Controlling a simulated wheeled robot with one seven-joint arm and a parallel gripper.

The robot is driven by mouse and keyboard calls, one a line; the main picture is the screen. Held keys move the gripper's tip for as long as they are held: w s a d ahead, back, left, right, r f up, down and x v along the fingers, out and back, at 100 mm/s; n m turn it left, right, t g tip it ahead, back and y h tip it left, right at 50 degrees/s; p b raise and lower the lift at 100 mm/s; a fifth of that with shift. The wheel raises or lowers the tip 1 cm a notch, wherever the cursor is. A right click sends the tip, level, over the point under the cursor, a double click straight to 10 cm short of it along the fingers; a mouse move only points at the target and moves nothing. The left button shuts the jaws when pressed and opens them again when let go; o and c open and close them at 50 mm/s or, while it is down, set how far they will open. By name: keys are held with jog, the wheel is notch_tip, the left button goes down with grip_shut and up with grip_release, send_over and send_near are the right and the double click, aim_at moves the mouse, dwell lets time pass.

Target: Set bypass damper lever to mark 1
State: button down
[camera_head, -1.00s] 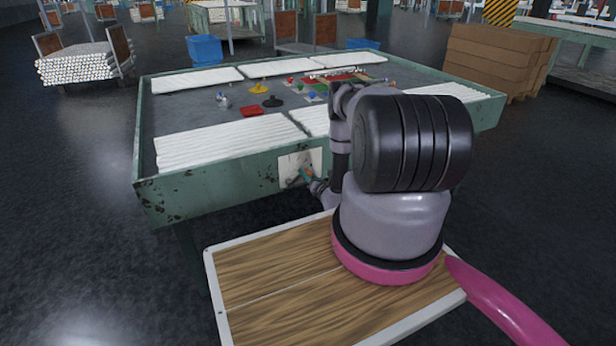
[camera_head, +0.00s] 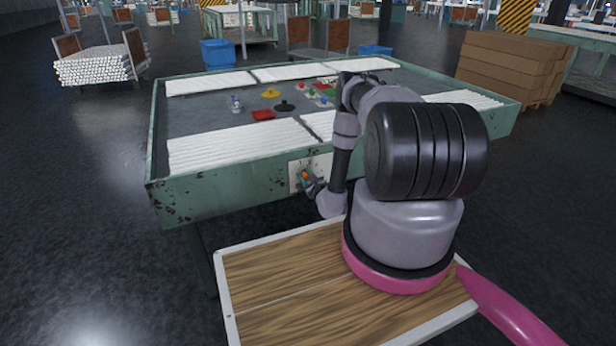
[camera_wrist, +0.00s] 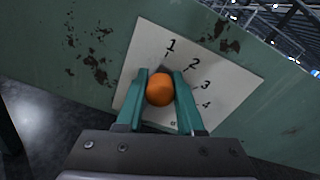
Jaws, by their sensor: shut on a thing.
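The lever's orange ball knob (camera_wrist: 160,89) sits between the two teal fingers of my gripper (camera_wrist: 160,95), which is shut on it. Behind it is a white plate (camera_wrist: 226,89) with printed marks 1 to 4 in an arc. In the wrist view, the knob appears just below mark 1 (camera_wrist: 171,45), with marks 2, 3 and 4 to its right. The lever's shaft and pivot are hidden behind the knob and fingers.
The plate is on the side of a green worn table (camera_head: 220,196) bearing white tube bundles (camera_head: 238,142) and small coloured items. Cardboard boxes (camera_head: 507,68) stand at the back right. Dark floor is open at the left.

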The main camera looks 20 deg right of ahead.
jog(key=shift+a+n, duration=0.25)
jog(key=shift+n, duration=0.15)
jog(key=c, duration=0.5)
grip_release()
jog(key=shift+a, duration=0.1)
jog(key=shift+c, duration=0.2)
jog(key=shift+s, duration=0.15)
jog(key=s, duration=1)
jog(key=shift+s+d+r, duration=0.25)
jog(key=shift+d, duration=0.1)
